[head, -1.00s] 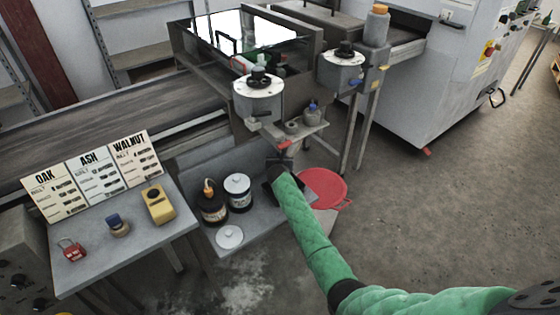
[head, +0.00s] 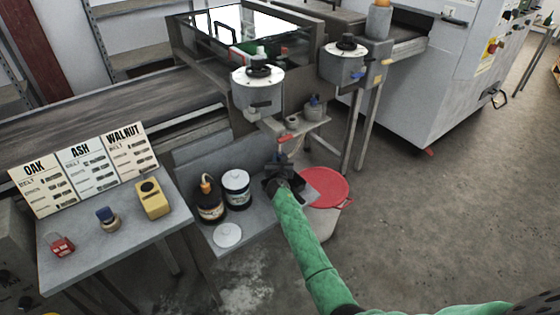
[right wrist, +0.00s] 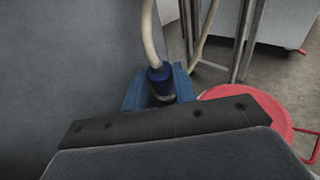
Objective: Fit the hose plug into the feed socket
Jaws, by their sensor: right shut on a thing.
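The hose plug (right wrist: 160,76) is a dark blue collar with a cream hose (right wrist: 151,30) rising from its top. It stands between the blue fingers of my right gripper (right wrist: 160,92), which is shut on it. In the head view my right gripper (head: 281,160) is below the small shelf under the round pots, at the front of the machine. The plug is too small to make out there. I cannot clearly pick out the feed socket; a small round fitting (head: 291,122) sits on that shelf above the gripper. My left gripper is not in view.
A red-lidded bin (head: 326,187) stands just right of my right gripper. The floor at right is clear.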

